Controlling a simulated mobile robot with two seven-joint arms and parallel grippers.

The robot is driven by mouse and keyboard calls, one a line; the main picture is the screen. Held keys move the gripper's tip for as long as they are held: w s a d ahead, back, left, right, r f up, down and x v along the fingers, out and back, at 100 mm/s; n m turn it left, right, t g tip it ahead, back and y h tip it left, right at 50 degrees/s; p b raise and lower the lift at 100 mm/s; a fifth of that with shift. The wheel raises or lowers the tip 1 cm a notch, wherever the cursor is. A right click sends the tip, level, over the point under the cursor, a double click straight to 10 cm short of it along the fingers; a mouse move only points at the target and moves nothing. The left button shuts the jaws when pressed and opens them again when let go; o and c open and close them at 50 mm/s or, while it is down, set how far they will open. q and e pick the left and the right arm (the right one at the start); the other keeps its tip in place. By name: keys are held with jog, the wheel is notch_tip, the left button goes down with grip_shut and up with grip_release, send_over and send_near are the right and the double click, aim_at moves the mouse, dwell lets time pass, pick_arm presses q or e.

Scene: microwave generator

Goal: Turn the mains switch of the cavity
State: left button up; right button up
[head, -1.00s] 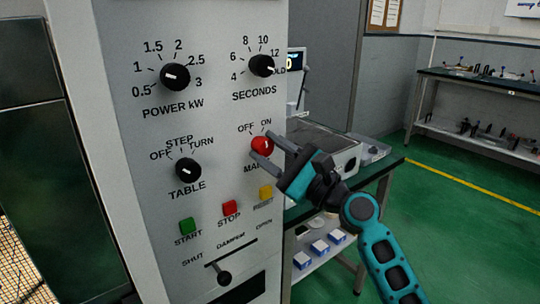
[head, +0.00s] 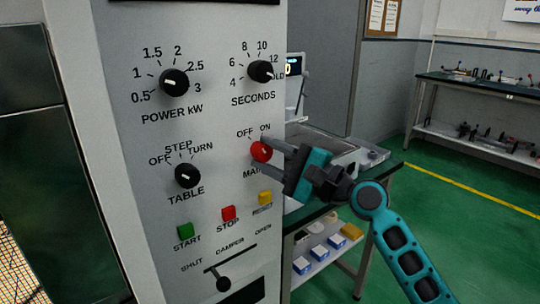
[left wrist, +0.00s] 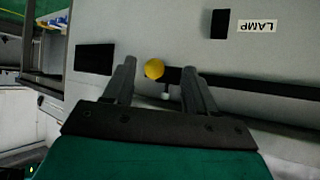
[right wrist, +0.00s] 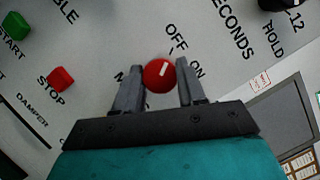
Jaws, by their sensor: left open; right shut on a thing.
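The mains switch is a red round knob (head: 261,151) with OFF and ON marked above it on the grey front panel. My right gripper (head: 268,152) has its fingers on either side of the knob and is shut on it. In the right wrist view the knob (right wrist: 159,75) sits between the fingertips (right wrist: 158,80). Its white mark points up and right, closer to OFF than to ON. My left gripper (left wrist: 160,72) shows only in the left wrist view, open, facing a grey panel with a yellow round part (left wrist: 154,69) between its fingers in the picture.
Other black knobs for power (head: 174,82), seconds (head: 261,71) and table (head: 187,175) surround the switch. Start (head: 185,231), stop (head: 228,213) and reset (head: 265,198) buttons lie below, above a damper lever (head: 223,284). A bench (head: 380,170) stands behind my right arm.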

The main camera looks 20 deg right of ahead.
jog(key=o, duration=1.1)
pick_arm(q)
jog(key=b, duration=0.1)
jog(key=d+f+b, duration=0.1)
jog(key=shift+w+f+h+b, duration=0.15)
jog(key=shift+w+h+b, duration=0.15)
jog(key=shift+b, duration=0.1)
pick_arm(e)
jog(key=v, duration=1.3)
